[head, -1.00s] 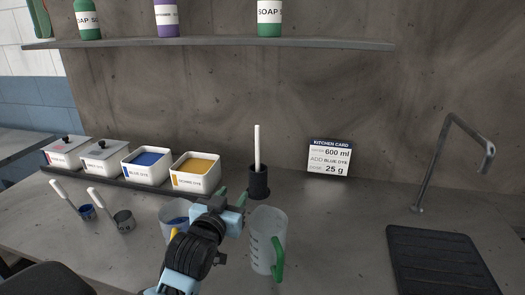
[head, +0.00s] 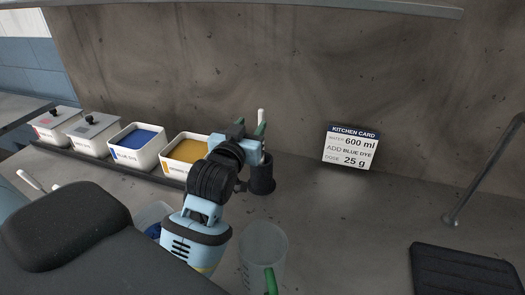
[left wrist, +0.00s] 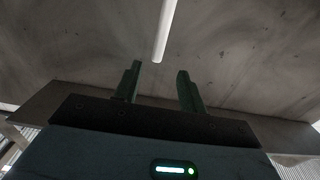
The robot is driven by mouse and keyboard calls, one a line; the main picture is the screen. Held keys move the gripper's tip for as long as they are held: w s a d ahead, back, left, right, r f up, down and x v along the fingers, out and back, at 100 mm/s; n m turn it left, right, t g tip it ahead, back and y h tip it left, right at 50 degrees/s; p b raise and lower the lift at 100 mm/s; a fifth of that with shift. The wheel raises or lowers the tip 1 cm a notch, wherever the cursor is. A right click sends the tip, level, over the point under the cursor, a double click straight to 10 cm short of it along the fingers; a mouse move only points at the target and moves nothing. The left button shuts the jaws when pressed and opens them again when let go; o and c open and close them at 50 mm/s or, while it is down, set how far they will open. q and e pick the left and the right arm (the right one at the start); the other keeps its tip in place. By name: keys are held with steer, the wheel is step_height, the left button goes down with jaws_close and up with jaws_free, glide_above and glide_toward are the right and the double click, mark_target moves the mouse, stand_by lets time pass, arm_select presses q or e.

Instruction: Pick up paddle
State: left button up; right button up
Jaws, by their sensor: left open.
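The paddle (head: 261,116) is a white rod standing upright in a dark round holder (head: 262,178) on the counter. Only its top shows in the head view; my gripper hides part of it. In the left wrist view the white paddle (left wrist: 163,35) is beyond the fingertips, in line with the gap between them. My left gripper (head: 262,135) is open, its green fingers close to the paddle. In the left wrist view the left gripper (left wrist: 158,72) has nothing between its fingers. My right gripper is not in view.
A clear measuring jug (head: 262,255) with a green handle stands in front of the holder. Another container (head: 152,215) holds blue contents. Dye bins with blue (head: 137,155) and yellow (head: 184,165) powder stand left. A card (head: 351,148) leans on the wall; a black mat (head: 465,270) lies right.

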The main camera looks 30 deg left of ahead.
mark_target(260, 114)
arm_select(q)
steer(key=shift+d+x, duration=0.1)
steer(key=shift+x, duration=1.85)
steer(key=shift+d+x, duration=0.15)
steer(key=shift+x, duration=1.75)
jaws_close()
